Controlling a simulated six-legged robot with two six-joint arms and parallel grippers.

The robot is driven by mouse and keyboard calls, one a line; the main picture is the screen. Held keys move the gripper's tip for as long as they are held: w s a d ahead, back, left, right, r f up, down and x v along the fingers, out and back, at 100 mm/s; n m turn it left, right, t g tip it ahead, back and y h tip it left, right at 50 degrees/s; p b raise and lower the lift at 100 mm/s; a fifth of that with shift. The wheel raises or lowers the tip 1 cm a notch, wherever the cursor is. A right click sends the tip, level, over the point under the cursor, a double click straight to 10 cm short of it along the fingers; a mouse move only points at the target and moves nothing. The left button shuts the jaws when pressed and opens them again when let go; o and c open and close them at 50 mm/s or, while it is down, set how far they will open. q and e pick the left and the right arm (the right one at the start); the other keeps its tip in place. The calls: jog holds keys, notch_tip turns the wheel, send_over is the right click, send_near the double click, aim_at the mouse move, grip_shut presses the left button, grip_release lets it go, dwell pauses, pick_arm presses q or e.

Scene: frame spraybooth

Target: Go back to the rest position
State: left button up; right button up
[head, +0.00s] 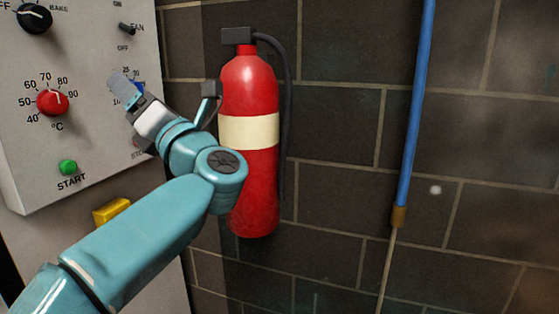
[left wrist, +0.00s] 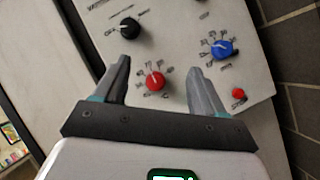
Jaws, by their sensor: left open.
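My left gripper (head: 127,92) is in front of the right part of a light grey control panel (head: 95,60) in the head view. In the left wrist view its two fingers (left wrist: 158,85) are spread apart with nothing between them, pointing at the panel. A red temperature knob (head: 53,102) is seen between the fingers in the left wrist view (left wrist: 155,81). A blue knob (left wrist: 222,48) is just beyond the right finger and is mostly hidden behind the gripper in the head view. My right gripper is not in view.
A black bake knob (head: 35,18), a fan switch (head: 127,28), a green start button (head: 68,167) and a yellow block (head: 112,211) are around the panel. A red fire extinguisher (head: 250,90) hangs behind my arm. A blue pole (head: 413,110) stands against the dark tiled wall.

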pick_arm(q)
jog(key=w+a+f+m+t+h+p, duration=0.1)
jog(key=w+a+f+m+h+p, duration=0.15)
jog(key=w+m+p, duration=0.4)
jog(key=w+a+f+m+h+p, duration=0.15)
jog(key=w+a+f+p, duration=0.25)
jog(key=p, duration=0.5)
notch_tip(320, 180, down, 20)
jog(key=s+f+m+h+p, duration=0.1)
jog(key=m+h+p, duration=0.7)
jog(key=m, duration=0.4)
jog(key=s+d+f+m+g+h+p, duration=0.2)
jog(key=s+d+f+m+g+h, duration=0.15)
jog(key=s+f, duration=0.35)
jog(key=s+d+f+m+g+h+p, duration=0.2)
jog(key=s+d+f+m, duration=0.15)
jog(key=s+f, duration=0.4)
jog(key=s+d+f+m+g+h, duration=0.1)
jog(key=s+d+f+m+g, duration=0.1)
jog(key=s, duration=0.6)
jog(key=s+d+f+m+g+h, duration=0.2)
jog(key=s+d+m+g, duration=0.2)
jog(key=s, duration=0.4)
jog(key=s+d+f+m+g+h, duration=0.2)
jog(key=s+d+m+g, duration=0.1)
jog(key=s, duration=0.5)
jog(key=shift+s+d+m+p, duration=0.3)
jog(key=shift+s+d+m, duration=0.1)
jog(key=shift+d, duration=0.15)
